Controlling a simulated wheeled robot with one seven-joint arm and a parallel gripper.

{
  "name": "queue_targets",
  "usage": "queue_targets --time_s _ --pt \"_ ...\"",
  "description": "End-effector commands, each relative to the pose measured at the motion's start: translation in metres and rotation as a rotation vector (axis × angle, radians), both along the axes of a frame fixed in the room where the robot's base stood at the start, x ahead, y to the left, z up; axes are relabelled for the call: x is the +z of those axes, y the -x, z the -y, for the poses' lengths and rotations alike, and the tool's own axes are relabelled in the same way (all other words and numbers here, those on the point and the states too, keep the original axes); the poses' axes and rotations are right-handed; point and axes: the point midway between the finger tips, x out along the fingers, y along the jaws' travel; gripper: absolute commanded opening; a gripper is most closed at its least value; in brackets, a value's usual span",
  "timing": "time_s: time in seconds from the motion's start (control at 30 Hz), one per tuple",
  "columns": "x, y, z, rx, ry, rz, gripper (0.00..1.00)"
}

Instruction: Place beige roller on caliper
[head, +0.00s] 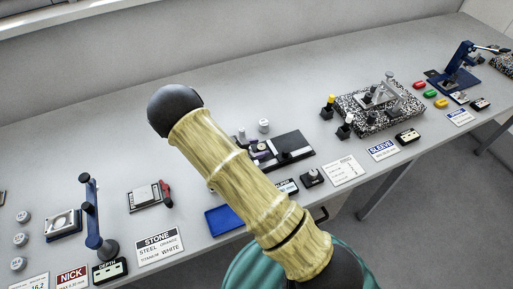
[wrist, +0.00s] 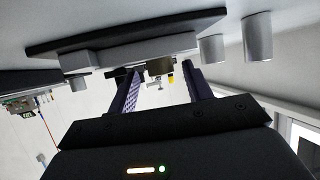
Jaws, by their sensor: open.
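In the wrist view my gripper (wrist: 160,82) is open, its two dark purple fingers apart. A small brownish-beige piece (wrist: 158,67) shows between the fingertips, against a long grey bar under a black plate; I cannot tell whether it is the beige roller. In the head view a black plate-like device (head: 293,144), which looks like the caliper, lies on the bench behind a partly covered label. My arm hides its left part, and most of my gripper is hidden there too. Two pale grey cylinders (wrist: 257,36) stand close to the right finger in the wrist view.
A speckled black-and-white plate (head: 385,121) with a metal fixture stands to the right. A blue tray (head: 222,220) lies partly behind my arm. A blue stand (head: 92,215) rises at left. Printed cards, including a stone card (head: 160,246), line the front edge. The bench's back strip is clear.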

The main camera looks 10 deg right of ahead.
Motion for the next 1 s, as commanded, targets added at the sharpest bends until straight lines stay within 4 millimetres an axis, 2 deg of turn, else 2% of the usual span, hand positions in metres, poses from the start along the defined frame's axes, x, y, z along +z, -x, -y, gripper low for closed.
queue_targets --time_s 0.13,0.27,0.7,0.83,1.0 --pt "0.005 0.0 0.0 0.0 0.0 0.0 0.5" --pt "0.008 0.004 -0.012 0.002 0.0 0.001 0.5" --pt "0.044 0.033 -0.083 0.007 -0.003 0.001 0.5" --pt "0.052 0.039 -0.097 0.007 -0.002 0.002 0.5" --pt "0.056 0.042 -0.103 0.004 -0.001 0.0 0.5"
